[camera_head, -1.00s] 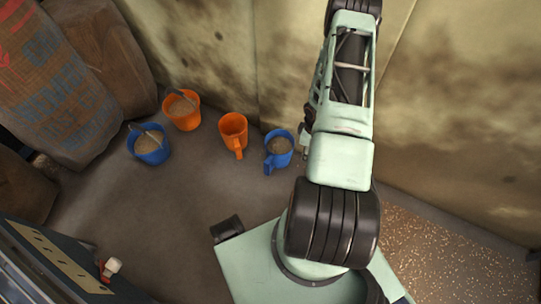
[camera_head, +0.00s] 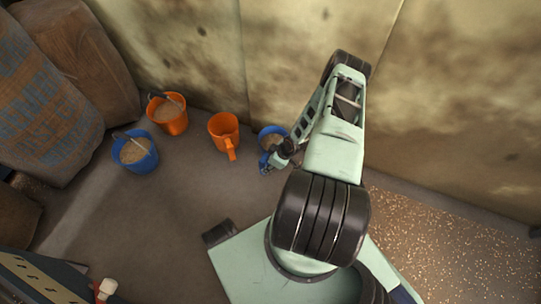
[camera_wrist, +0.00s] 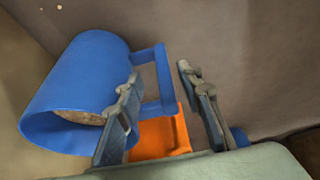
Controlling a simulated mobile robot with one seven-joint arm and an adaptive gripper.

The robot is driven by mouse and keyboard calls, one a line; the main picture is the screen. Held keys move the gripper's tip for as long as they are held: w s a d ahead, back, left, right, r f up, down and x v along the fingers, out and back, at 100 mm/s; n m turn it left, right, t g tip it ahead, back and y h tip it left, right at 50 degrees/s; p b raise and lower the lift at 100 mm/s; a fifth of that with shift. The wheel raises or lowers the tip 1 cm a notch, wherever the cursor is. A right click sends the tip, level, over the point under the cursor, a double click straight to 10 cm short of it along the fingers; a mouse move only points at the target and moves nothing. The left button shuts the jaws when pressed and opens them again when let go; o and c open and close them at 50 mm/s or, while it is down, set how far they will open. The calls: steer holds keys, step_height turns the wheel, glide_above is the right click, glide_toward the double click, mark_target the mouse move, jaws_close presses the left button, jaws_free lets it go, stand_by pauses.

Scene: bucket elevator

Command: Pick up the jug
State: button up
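A blue jug (camera_head: 268,137) with grainy tan contents stands on the floor by the back wall. An orange jug (camera_head: 224,133) stands to its left. My gripper (camera_head: 275,163) is low beside the blue jug and partly covers it in the head view. In the wrist view the blue jug (camera_wrist: 80,85) fills the left side, its handle (camera_wrist: 158,80) pointing right. My gripper (camera_wrist: 160,72) is open, one finger on each side of the handle's outer bar. I cannot tell whether a finger touches it.
An orange bucket (camera_head: 165,118) and a blue bucket (camera_head: 134,157), both filled, stand further left. Large sacks (camera_head: 45,95) lean at the left. The wall (camera_head: 300,40) is close behind the jugs. The floor (camera_head: 150,220) in front of them is clear.

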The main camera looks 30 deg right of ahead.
steer(key=x, duration=0.1)
steer(key=b+x, duration=0.1)
steer(key=x, duration=0.1)
steer(key=b+x, duration=0.1)
steer(key=x, duration=0.1)
steer(key=shift+a, duration=0.3)
steer(key=shift+r, duration=0.1)
jaws_close()
steer(key=shift+r, duration=0.1)
